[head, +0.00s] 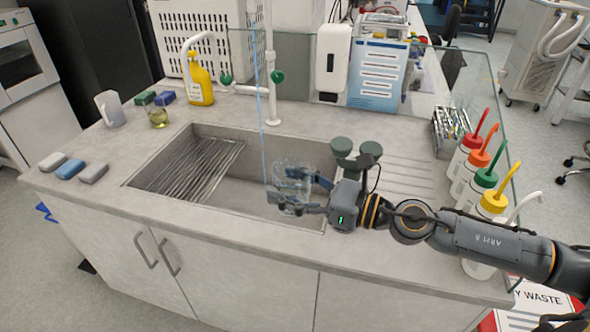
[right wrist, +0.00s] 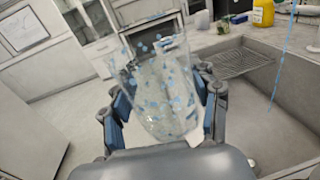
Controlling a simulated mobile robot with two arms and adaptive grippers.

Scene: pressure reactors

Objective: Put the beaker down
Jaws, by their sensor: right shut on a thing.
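The beaker (head: 290,176) is clear glass and hangs over the right part of the sink (head: 255,195) in the head view. My right gripper (head: 297,194) reaches in from the right and is shut on it. In the right wrist view the beaker (right wrist: 162,90) looks tilted, with blue droplets on its wall, between the two fingers (right wrist: 165,108). My left gripper is not in view.
A blue stream (head: 260,100) runs down beside the tap (head: 271,90). A ribbed drainboard (head: 405,180) lies right of the sink. Coloured-cap bottles (head: 488,205) line the right edge.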

